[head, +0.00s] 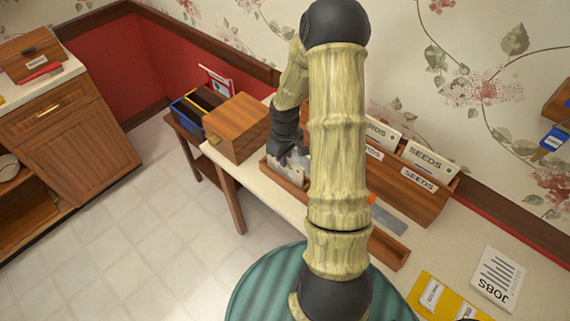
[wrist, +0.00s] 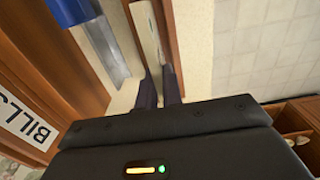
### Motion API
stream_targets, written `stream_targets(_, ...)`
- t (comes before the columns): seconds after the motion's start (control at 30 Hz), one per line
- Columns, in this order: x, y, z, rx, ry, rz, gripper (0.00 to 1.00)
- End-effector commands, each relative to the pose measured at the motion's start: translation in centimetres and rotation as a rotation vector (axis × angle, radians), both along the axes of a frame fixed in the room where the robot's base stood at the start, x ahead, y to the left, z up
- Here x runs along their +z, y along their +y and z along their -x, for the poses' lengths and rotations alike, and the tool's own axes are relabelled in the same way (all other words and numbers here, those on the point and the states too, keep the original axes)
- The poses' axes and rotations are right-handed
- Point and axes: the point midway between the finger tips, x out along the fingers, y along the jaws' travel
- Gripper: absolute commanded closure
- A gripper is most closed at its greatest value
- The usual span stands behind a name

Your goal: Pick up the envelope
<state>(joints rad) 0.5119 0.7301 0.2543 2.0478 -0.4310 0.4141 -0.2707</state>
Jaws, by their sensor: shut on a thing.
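My gripper (head: 290,153) reaches down into a long, low wooden tray (head: 392,249) on the counter. It is shut on a pale, thin envelope (wrist: 146,32), which stands on edge between the two dark fingers (wrist: 159,88) in the wrist view. In the head view, whitish paper (head: 288,174) shows in the tray just below the fingers. My arm hides the middle of the tray and part of what lies there.
A wooden rack with SEEDS cards (head: 420,183) stands behind the tray. A wooden box (head: 236,127) is to the left. A grey flat piece (head: 388,220) lies beside my arm. A JOBS paper (head: 497,279) and a yellow folder (head: 446,298) lie at right. Floor is open at left.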

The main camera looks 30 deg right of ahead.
Motion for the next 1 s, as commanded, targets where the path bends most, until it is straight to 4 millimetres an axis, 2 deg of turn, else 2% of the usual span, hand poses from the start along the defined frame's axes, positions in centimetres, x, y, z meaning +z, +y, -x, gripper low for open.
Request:
stream_targets(0.17,0.8,0.0,-0.1,-0.001,-0.003,0.001,1.0)
stream_targets(0.27,2.1,-0.1,-0.1,0.0,-0.004,0.002,1.0)
stream_targets(0.53,7.4,-0.1,-0.1,-0.002,-0.005,0.002,1.0)
stream_targets(0.7,9.6,0.0,-0.1,-0.001,-0.003,0.001,1.0)
stream_targets(1.0,10.0,0.0,0.0,0.0,0.0,0.0,1.0)
